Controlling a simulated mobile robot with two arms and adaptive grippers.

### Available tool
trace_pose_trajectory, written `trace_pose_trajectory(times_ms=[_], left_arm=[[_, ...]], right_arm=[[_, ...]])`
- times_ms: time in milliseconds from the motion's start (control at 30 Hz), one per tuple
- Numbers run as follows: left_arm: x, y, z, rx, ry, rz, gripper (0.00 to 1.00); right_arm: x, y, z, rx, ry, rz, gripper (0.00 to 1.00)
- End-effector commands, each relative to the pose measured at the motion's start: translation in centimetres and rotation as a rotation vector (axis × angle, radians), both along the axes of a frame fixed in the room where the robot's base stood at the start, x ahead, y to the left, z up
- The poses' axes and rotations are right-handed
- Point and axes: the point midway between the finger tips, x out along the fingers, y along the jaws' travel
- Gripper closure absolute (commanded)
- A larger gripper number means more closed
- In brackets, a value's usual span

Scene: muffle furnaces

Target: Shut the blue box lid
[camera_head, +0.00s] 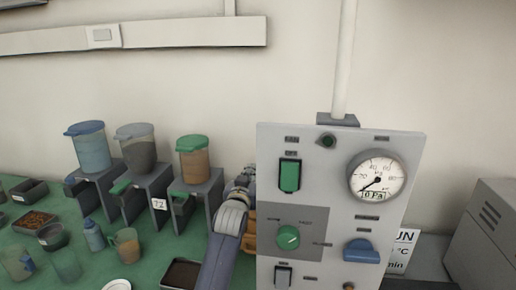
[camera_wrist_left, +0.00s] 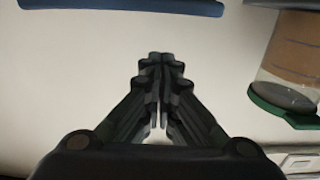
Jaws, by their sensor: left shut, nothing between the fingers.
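No blue box with a lid can be made out for certain in the head view. A blue strip (camera_wrist_left: 120,6) crosses the top of the left wrist view, apart from the fingers; I cannot tell whether it is the lid. My left gripper (camera_head: 246,176) is just left of the grey control panel in the head view, partly hidden by it. In the left wrist view the left gripper (camera_wrist_left: 159,62) is shut and empty, in front of a pale surface. My right gripper is not in view.
The control panel (camera_head: 300,165) with gauge (camera_head: 377,178) and blue knob (camera_head: 361,251) stands right of my left arm. Blue-lidded (camera_head: 92,152), grey-lidded (camera_head: 137,153) and green-lidded containers (camera_head: 194,164) stand at left on dispensers. Cups and trays crowd the green table (camera_head: 150,262).

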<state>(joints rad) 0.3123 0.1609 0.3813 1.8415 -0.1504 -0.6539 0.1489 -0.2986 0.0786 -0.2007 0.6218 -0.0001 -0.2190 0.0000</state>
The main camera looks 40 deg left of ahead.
Motion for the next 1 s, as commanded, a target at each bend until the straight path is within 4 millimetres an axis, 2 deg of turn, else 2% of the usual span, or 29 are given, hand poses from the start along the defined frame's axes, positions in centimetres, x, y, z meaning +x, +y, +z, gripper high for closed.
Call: trace_pose_trajectory(times_ms=[33, 100, 400, 700, 1000], left_arm=[[-0.3, -0.2, -1.9, 0.015, -0.028, 0.0, 1.0], [-0.6, -0.4, -2.5, 0.036, -0.07, 0.0, 1.0], [-1.6, -0.9, -4.8, 0.12, -0.222, 0.0, 1.0], [-2.0, -1.1, -6.2, 0.127, -0.232, 0.0, 1.0], [-2.1, -1.1, -6.7, 0.125, -0.228, 0.0, 1.0]], right_arm=[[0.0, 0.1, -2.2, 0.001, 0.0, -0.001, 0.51], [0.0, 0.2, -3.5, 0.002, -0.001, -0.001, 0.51], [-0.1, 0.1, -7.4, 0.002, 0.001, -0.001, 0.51], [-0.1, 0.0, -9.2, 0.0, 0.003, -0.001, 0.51], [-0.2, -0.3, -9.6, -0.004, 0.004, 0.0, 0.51]])
